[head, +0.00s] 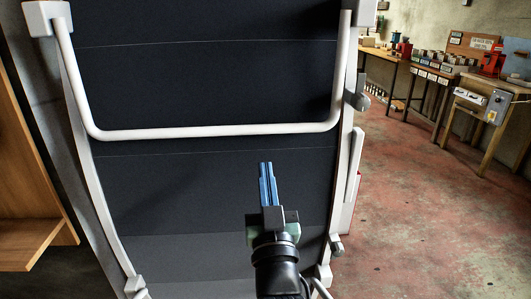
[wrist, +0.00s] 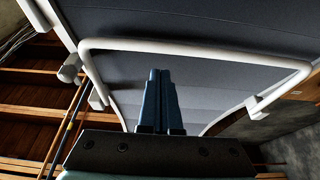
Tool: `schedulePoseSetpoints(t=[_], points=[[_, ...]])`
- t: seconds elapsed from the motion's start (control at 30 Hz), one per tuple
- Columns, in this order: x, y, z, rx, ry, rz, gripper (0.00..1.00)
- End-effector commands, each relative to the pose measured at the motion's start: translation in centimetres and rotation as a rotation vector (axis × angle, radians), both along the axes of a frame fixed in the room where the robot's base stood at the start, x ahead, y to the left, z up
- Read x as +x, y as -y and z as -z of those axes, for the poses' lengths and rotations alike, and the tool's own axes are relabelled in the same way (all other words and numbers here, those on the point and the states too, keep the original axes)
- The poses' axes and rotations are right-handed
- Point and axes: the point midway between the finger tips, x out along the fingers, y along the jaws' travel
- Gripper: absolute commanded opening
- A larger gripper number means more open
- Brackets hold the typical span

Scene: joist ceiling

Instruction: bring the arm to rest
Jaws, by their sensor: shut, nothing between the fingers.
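My gripper (head: 267,168) has two blue fingers, closed together with nothing between them. In the head view it points up and away from me, in front of a dark panel with a white tube frame. In the wrist view my gripper (wrist: 159,74) also shows its fingers side by side, pointing toward the same panel. I cannot tell how far the fingertips are from the panel.
The dark panel (head: 205,90) with its white tubular bar (head: 215,131) fills the middle. A wooden shelf (head: 28,240) stands at left. Workbenches (head: 478,92) with boxes line the right. The red-grey floor (head: 420,215) at right is open.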

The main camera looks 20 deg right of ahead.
Motion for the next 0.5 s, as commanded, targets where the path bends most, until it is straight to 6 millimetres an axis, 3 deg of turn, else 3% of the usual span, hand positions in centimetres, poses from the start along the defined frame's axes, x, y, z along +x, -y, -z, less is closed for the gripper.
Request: schedulePoseSetpoints(t=[0.2,0.5], points=[[-2.7,-0.6,2.0,0.001,0.001,0.003,0.0],[-3.6,-1.1,2.0,-0.002,0.007,-0.002,0.0]])
